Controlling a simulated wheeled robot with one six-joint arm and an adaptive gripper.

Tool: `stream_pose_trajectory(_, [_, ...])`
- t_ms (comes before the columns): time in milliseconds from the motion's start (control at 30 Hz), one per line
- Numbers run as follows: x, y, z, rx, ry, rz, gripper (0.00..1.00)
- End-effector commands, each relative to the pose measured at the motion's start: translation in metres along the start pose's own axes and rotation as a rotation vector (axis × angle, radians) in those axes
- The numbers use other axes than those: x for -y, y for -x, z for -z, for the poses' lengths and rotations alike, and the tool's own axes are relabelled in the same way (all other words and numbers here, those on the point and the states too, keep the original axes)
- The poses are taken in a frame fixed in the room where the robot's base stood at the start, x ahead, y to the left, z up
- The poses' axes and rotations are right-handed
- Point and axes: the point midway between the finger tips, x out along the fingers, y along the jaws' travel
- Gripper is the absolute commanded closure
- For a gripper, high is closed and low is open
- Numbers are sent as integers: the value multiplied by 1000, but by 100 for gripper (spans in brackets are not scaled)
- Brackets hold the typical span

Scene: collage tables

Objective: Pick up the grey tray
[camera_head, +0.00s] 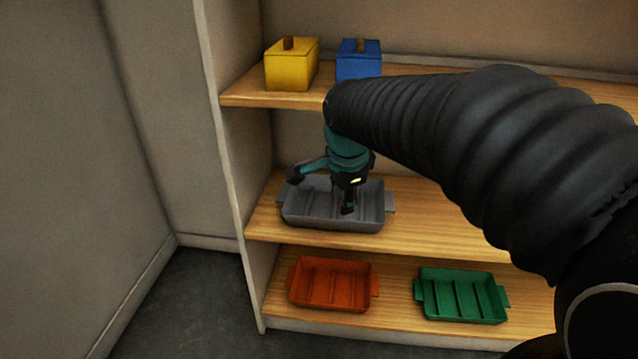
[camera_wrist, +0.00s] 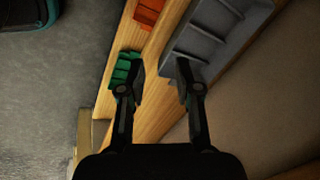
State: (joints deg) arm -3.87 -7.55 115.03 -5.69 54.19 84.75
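The grey tray (camera_head: 372,190), with dividers and a handle at each end, sits on the middle wooden shelf. My gripper (camera_head: 320,192) is over the tray, its fingers spread apart, with one finger in front of the tray's inside. In the wrist view my gripper (camera_wrist: 160,70) is open, with nothing seen held between the fingers. There the grey tray (camera_wrist: 208,45) lies ahead and to the right, and the right fingertip overlaps its near end. I cannot tell whether a finger touches it. My arm hides part of the shelf to the right.
An orange tray (camera_head: 330,284) and a green tray (camera_head: 460,296) lie on the bottom shelf. The shelf's side panel (camera_head: 222,150) stands left of the grey tray.

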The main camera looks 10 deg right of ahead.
Motion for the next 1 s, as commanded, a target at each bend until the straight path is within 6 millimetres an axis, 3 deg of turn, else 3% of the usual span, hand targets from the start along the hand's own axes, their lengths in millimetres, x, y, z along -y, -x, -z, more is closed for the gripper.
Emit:
stream_pose_trajectory(100, [31,-21,-2,-7,-205,-30,67])
stream_pose_trajectory(333, [63,-46,-4,-26,-461,-53,67])
stream_pose_trajectory(533, [68,-63,-4,-31,-515,-59,67])
stream_pose_trajectory(800, [63,-111,-4,-31,-513,-60,67])
stream_pose_trajectory(1000, [63,-132,-3,-31,-512,-57,67])
